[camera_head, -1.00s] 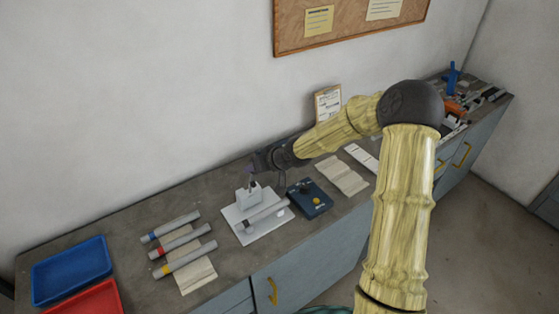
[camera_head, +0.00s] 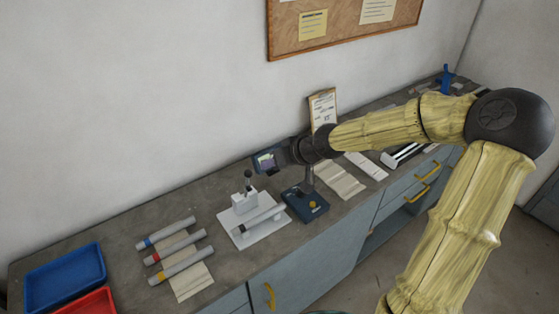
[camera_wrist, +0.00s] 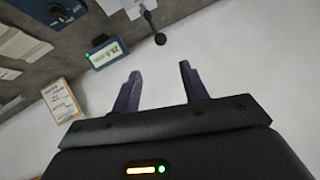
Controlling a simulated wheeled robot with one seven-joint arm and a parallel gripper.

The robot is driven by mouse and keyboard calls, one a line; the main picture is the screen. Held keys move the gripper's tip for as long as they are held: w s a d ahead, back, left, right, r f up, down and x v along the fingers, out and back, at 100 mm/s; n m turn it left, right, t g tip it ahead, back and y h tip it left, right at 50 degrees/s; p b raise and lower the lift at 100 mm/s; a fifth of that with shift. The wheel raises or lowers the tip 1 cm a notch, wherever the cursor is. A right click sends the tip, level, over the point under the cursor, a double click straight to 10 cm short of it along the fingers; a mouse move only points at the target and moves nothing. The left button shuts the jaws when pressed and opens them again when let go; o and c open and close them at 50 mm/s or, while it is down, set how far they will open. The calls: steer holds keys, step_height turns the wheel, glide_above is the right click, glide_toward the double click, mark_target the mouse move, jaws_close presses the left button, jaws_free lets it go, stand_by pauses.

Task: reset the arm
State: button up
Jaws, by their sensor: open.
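My gripper (camera_wrist: 160,70) is open, with nothing visible between its two purple fingers in the wrist view. In the head view its black body (camera_head: 285,154) is above the back of the bench, past the white jig and the blue box, and its fingertips cannot be made out there. My arm reaches in from the right.
A white jig (camera_head: 270,231) holds a grey tube (camera_head: 262,219). A blue box (camera_head: 305,207) stands beside it, and a small display (camera_wrist: 108,55) stands near the wall. Three banded tubes (camera_head: 180,249) lie left, near blue (camera_head: 62,270) and red trays. A clipboard (camera_head: 322,107) leans on the wall.

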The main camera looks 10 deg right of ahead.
steer(key=shift+s+d+r, duration=0.25)
steer(key=shift+s+r, duration=0.1)
steer(key=shift+r, duration=0.05)
steer(key=s+f+g+h+b, duration=0.3)
steer(key=s+f, duration=0.5)
steer(key=f, duration=0.2)
steer(key=s+d+m+g+h+b, duration=0.1)
steer(key=s+d+m+h+b, duration=0.2)
steer(key=s, duration=0.9)
steer(key=shift+s+d+m, duration=0.3)
